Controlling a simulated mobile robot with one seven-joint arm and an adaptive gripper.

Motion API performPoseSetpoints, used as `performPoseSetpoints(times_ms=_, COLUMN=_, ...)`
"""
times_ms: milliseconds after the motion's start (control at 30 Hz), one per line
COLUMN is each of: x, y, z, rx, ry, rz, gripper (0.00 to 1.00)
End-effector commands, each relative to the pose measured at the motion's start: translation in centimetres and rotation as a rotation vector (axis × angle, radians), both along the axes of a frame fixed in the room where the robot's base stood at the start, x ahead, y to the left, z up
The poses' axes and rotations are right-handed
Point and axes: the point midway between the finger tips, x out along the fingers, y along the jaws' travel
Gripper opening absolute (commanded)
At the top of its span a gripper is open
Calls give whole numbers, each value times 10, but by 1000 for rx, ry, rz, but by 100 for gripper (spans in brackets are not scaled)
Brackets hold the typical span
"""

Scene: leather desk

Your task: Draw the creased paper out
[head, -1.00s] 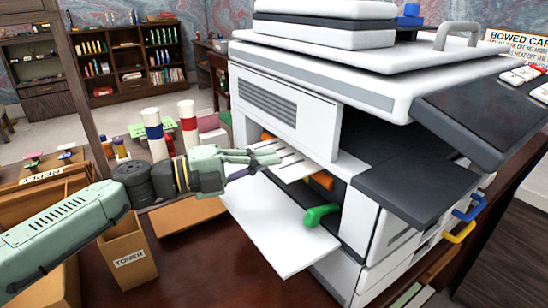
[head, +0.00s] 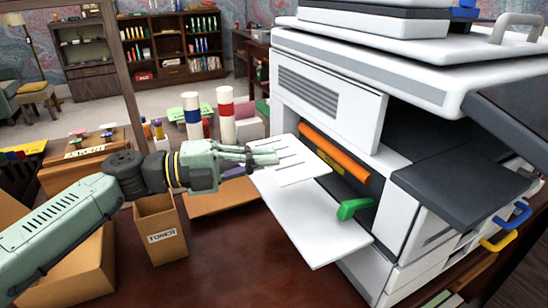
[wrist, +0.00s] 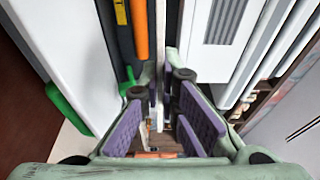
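The creased paper (head: 297,168) is a white sheet with thin dark lines, in front of the copier's open side in the head view. My gripper (head: 264,153) is shut on its left edge and holds it above the white side tray (head: 325,222). In the wrist view the paper (wrist: 160,45) shows edge-on as a thin strip between my gripper's (wrist: 166,85) purple-padded fingers. The copier (head: 325,108) stands at the right. Its opening shows an orange roller (head: 335,152), a yellow strip (head: 329,163) and a green lever (head: 353,208). Whether the paper's far edge is fully clear is hard to tell.
A dark flap (head: 455,178) juts from the copier's front. A toner box (head: 162,235) stands below my gripper. Blue-banded (head: 193,115) and red-banded (head: 226,115) white cylinders stand behind it. Dark desk (head: 235,262) is bare in front of the tray.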

Motion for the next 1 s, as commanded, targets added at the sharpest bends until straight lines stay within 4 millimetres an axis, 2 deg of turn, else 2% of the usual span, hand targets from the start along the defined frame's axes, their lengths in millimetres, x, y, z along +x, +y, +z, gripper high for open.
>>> performPoseSetpoints(times_ms=167, x=-4, y=9, z=0, rx=1, ry=-1, rz=1, gripper=0)
performPoseSetpoints(times_ms=567, x=-4, y=10, z=2, rx=1, ry=-1, rz=0, gripper=0)
performPoseSetpoints(times_ms=1000, x=-4, y=10, z=30, rx=0, ry=-1, rz=1, gripper=0)
